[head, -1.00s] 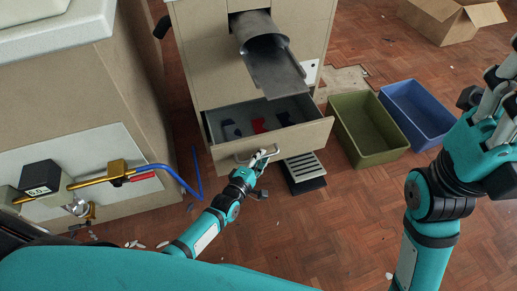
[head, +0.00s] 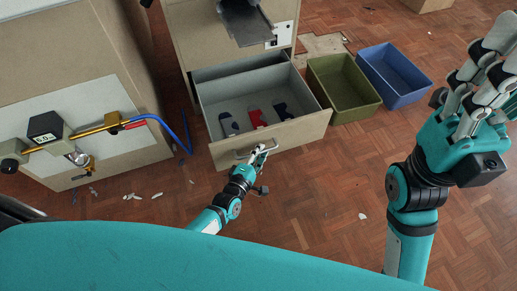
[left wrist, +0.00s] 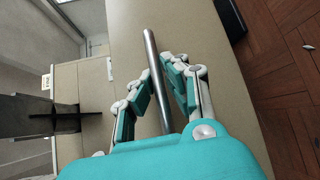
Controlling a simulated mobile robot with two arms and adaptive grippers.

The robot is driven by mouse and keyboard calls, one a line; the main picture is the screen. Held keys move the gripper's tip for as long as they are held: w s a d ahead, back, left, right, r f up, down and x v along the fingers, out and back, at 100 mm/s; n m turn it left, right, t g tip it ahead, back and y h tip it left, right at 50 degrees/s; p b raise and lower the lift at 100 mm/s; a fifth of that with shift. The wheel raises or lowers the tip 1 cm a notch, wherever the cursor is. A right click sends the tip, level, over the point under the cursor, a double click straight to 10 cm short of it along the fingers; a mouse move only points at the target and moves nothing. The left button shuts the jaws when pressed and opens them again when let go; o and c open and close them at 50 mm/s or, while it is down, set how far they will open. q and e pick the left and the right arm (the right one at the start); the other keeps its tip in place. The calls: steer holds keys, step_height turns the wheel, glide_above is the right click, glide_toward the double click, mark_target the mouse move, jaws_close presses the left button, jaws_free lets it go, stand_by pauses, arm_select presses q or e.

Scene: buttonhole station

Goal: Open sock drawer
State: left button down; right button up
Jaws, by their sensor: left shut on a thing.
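The sock drawer (head: 222,147) stands pulled well out of its beige cabinet. Inside lie a dark blue-grey sock (head: 229,123), a red sock (head: 256,116) and a navy sock (head: 283,111). My left gripper (head: 261,149) is at the drawer front, shut on its metal handle (head: 238,155). In the left wrist view the handle bar (left wrist: 151,50) runs between the fingers of my left gripper (left wrist: 163,88). My right gripper (head: 487,75) is raised at the right, away from the drawer; its finger gap is unclear.
A green bin (head: 343,90) and a blue bin (head: 396,75) stand right of the drawer. A metal chute (head: 245,22) overhangs the drawer's back. A bench with a gauge and blue hose (head: 170,128) is at left. Parquet floor in front is mostly clear.

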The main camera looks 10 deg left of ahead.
arm_select(q)
steer(key=shift+r, duration=0.2)
steer(key=c, duration=1.5)
jaws_free()
steer(key=shift+a, duration=0.1)
steer(key=shift+o, duration=0.6)
steer(key=shift+f, duration=0.1)
